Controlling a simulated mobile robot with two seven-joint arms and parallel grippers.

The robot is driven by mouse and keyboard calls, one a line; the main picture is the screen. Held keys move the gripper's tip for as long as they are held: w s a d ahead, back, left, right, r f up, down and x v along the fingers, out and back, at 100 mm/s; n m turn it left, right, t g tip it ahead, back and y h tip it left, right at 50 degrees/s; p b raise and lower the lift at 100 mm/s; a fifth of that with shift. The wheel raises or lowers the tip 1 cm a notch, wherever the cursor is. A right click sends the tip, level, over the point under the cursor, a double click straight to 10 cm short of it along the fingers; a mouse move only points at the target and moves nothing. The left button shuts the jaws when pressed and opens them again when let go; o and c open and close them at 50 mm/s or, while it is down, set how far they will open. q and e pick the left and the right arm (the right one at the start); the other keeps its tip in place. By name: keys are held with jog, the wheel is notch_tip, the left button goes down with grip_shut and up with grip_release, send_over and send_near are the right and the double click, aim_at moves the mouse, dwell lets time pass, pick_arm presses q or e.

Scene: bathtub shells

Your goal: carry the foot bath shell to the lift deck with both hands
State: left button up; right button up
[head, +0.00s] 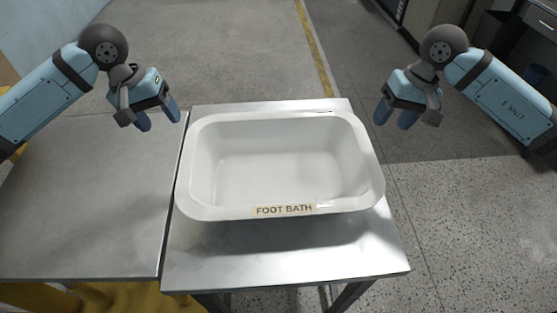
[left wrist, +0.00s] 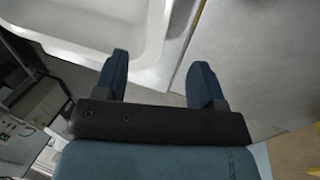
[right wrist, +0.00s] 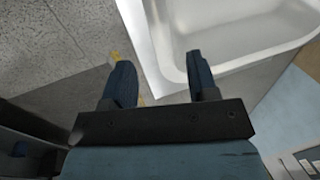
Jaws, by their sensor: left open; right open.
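The foot bath shell (head: 285,211) is a white rounded rectangular tub with a "FOOT BATH" label on its near rim. It sits empty and upright on a grey metal table (head: 290,255). My left gripper (head: 158,116) is open and empty, off the tub's far left corner. My right gripper (head: 394,116) is open and empty, off the far right corner. The tub's rim shows in the left wrist view (left wrist: 150,45) and in the right wrist view (right wrist: 235,65), apart from the fingers as far as I can tell.
A second grey flat surface (head: 85,210) adjoins the table on the left and is bare; yellow parts (head: 125,300) show beneath it. I cannot tell for sure that it is the lift deck. Open floor (head: 455,225) lies to the right. Dark furniture (head: 495,40) stands at the back right.

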aim_at(189, 156)
pick_arm(q)
jog(key=x, duration=1.3)
jog(key=shift+s+d+f, duration=0.15)
jog(key=shift+f, duration=0.15)
pick_arm(e)
jog(key=x, duration=1.3)
jog(key=shift+s+a+f, duration=0.1)
jog(key=shift+s+f, duration=0.1)
jog(key=shift+f, duration=0.15)
pick_arm(q)
jog(key=c, duration=1)
pick_arm(e)
jog(key=c, duration=1)
pick_arm(q)
grip_shut()
pick_arm(e)
grip_shut()
jog(key=shift+a, duration=0.1)
pick_arm(q)
jog(key=shift+d+r, duration=0.1)
pick_arm(e)
jog(key=shift+r, duration=0.1)
